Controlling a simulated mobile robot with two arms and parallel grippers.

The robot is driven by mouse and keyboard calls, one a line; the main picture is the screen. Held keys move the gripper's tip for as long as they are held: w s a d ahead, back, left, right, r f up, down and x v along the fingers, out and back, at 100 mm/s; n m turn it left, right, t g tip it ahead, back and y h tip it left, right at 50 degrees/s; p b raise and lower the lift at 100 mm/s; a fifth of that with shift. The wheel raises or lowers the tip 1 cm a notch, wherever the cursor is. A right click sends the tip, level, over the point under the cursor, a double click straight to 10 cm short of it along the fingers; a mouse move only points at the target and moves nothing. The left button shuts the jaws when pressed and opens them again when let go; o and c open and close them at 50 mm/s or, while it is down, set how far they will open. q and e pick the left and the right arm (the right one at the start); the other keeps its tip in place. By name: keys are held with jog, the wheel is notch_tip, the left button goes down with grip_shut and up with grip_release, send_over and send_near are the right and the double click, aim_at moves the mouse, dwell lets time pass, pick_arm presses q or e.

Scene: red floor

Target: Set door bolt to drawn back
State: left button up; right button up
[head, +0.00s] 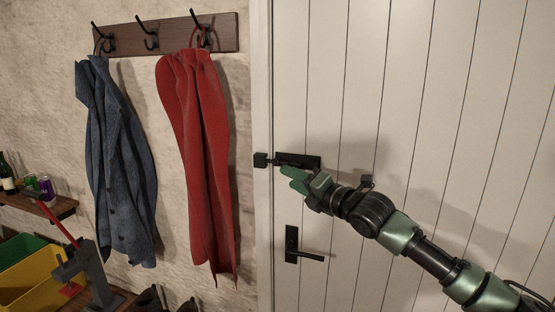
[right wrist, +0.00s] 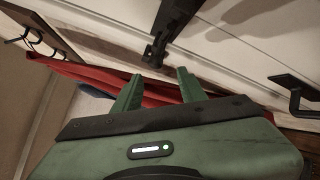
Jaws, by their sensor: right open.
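The dark door bolt (head: 298,160) is mounted on the white door. A short rod shows between its plate and the dark block (head: 260,160) at the door's left edge. My right gripper (head: 293,178) is just below and in front of the bolt, with its green fingers pointing left. In the right wrist view the bolt (right wrist: 174,28) lies ahead of the gripper (right wrist: 159,76), its near end close to the gap between the fingers. The fingers are open with nothing between them; contact with the bolt cannot be told. My left gripper is out of view.
A black door handle (head: 293,246) is below the bolt. A red garment (head: 198,150) and a blue jacket (head: 118,165) hang from a hook rail (head: 165,36) left of the door. A shelf with cans and a yellow bin (head: 35,280) are at far left.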

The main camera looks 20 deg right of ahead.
aim_at(278, 163)
jog(key=d+r+p+x, duration=0.1)
jog(key=p+x, duration=0.2)
jog(key=x, duration=0.5)
jog(key=shift+w, duration=0.3)
jog(key=shift+r, duration=0.1)
grip_shut()
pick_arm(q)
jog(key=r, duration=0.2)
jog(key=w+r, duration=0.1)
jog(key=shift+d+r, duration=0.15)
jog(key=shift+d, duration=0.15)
pick_arm(e)
jog(key=shift+r, duration=0.3)
